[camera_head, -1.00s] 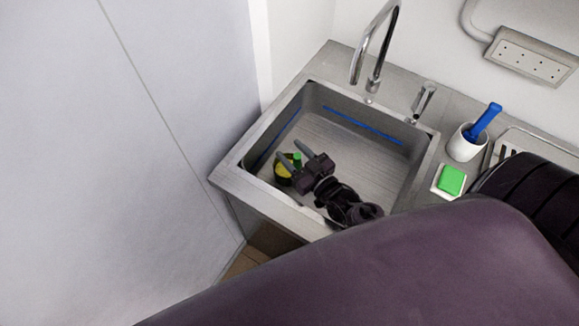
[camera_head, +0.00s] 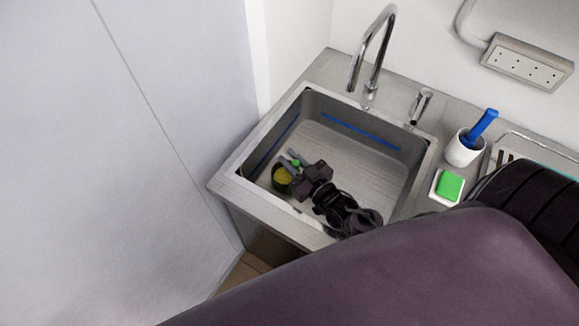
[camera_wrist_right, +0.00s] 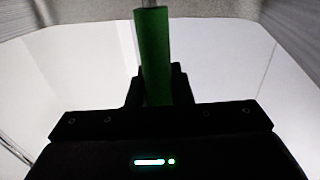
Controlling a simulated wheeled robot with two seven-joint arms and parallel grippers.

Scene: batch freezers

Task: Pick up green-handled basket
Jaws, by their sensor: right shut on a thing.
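The green-handled basket (camera_head: 281,181) is a small, round, dark thing with yellow in it, low in the left part of the sink. My right gripper (camera_head: 294,164) reaches into the sink and is shut on its green handle, of which only a bit shows between the fingers in the head view. In the right wrist view the green handle (camera_wrist_right: 154,50) stands up between the dark fingers of the gripper (camera_wrist_right: 157,85). The rest of the basket is hidden there. My left gripper is in neither view.
The steel sink (camera_head: 246,150) has raised walls around my gripper. A tall faucet (camera_head: 378,48) and a lever (camera_head: 420,105) stand behind it. A white cup (camera_head: 463,149) with a blue-handled tool and a green sponge (camera_head: 449,185) are at right. A pale panel (camera_head: 120,170) stands left.

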